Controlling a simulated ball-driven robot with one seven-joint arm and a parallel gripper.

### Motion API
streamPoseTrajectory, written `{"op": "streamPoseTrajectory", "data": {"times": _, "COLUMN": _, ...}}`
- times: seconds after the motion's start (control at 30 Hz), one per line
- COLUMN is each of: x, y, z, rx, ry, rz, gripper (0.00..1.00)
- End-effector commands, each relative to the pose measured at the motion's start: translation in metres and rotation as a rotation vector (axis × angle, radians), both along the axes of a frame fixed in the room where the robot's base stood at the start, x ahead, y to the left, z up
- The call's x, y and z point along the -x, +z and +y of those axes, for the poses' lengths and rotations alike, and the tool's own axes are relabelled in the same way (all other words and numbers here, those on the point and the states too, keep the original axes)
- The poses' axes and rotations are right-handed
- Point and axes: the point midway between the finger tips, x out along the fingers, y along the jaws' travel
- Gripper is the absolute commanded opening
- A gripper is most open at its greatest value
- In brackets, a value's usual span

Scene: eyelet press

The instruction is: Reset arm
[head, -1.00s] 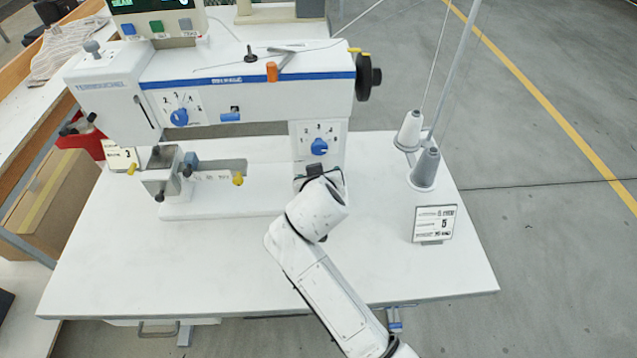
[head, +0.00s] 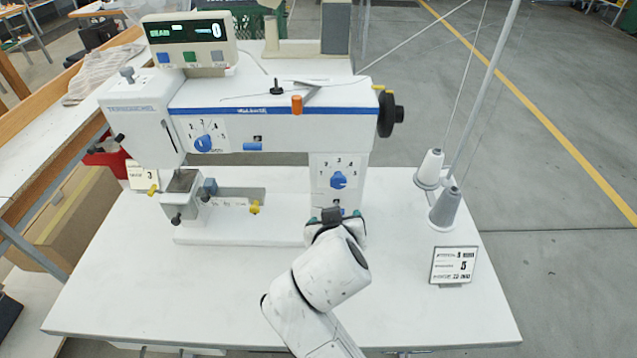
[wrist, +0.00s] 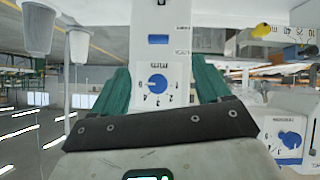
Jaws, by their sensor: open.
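The white eyelet press (head: 270,125) stands on the white table (head: 110,290), with a blue stripe and a display box (head: 188,45) on top. My gripper (head: 335,216) is at the foot of the press's right column, just in front of it, below the blue dial (head: 339,180). In the wrist view my gripper (wrist: 157,85) shows two green fingers spread apart with nothing held. The column's dial (wrist: 158,85) shows between them, upside down. Whether the fingers touch the column I cannot tell. A second blue dial (head: 204,143) is on the left of the press arm.
Two thread cones (head: 446,208) on a stand with tall thin rods are to the right of the press. A small sign (head: 453,265) stands in front of them. A black handwheel (head: 391,114) juts out right. The front of the table is clear.

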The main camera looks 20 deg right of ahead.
Motion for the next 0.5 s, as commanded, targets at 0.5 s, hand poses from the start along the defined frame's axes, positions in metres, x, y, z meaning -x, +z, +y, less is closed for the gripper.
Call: {"op": "streamPoseTrajectory", "data": {"times": 0.5, "x": 0.112, "y": -0.101, "z": -0.079, "rx": -0.079, "ry": -0.015, "rz": 0.361, "gripper": 0.76}}
